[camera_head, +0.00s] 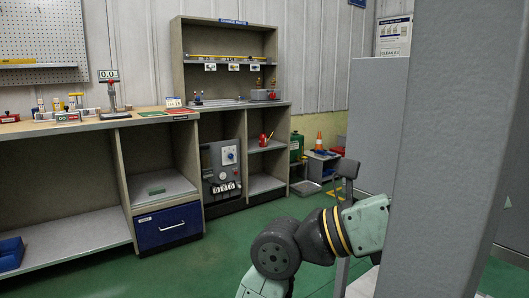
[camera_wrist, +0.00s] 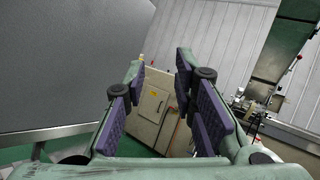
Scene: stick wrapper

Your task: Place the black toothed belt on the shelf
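I cannot make out the black toothed belt in either view. A tall beige shelf unit (camera_head: 228,42) stands against the back wall in the head view, with small items on its boards. Lower open compartments with a grey shelf board (camera_head: 266,183) are under it. My gripper (camera_wrist: 160,92) shows in the wrist view with its purple-padded fingers spread apart and nothing visible between them. It points toward a beige cabinet some distance away. In the head view my arm is at the lower right, well apart from the shelf unit, and the gripper cannot be made out clearly.
A workbench (camera_head: 75,127) with small tools runs along the left, above a blue drawer (camera_head: 167,226). A large grey panel (camera_head: 455,150) blocks the right side. The beige cabinet (camera_wrist: 152,105) is ahead in the wrist view. Green floor (camera_head: 215,255) is clear before the bench.

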